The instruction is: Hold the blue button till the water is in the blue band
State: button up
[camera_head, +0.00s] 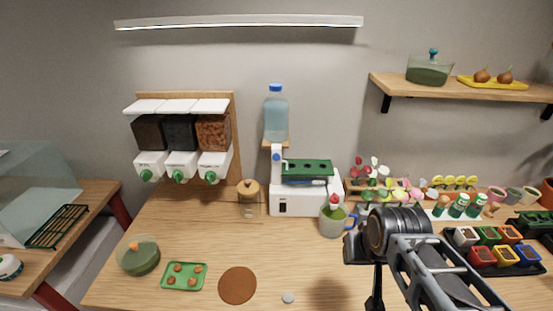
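A small blue spot, which looks like the blue button (277,157), is on the front of a white dispenser (288,204). A clear bottle with a blue cap (275,112) stands on a small wooden ledge above it and holds bluish water. A greenish jug (332,221) with a red-and-white top stands right of the dispenser's base. A blue part shows at its right, by my arm. I cannot make out a blue band. My gripper (374,302) hangs at the bottom, right of centre, apart from the button; its fingers are too dark and small to read.
Wall bins with green knobs (180,170) hang left. A wooden-lidded jar (249,198) stands left of the dispenser. A green tray (184,276), a lidded pot (138,257) and a brown disc (237,286) lie in front. Coloured pots (483,256) fill the right. The front middle is fairly clear.

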grip_shut()
dwell(1.4)
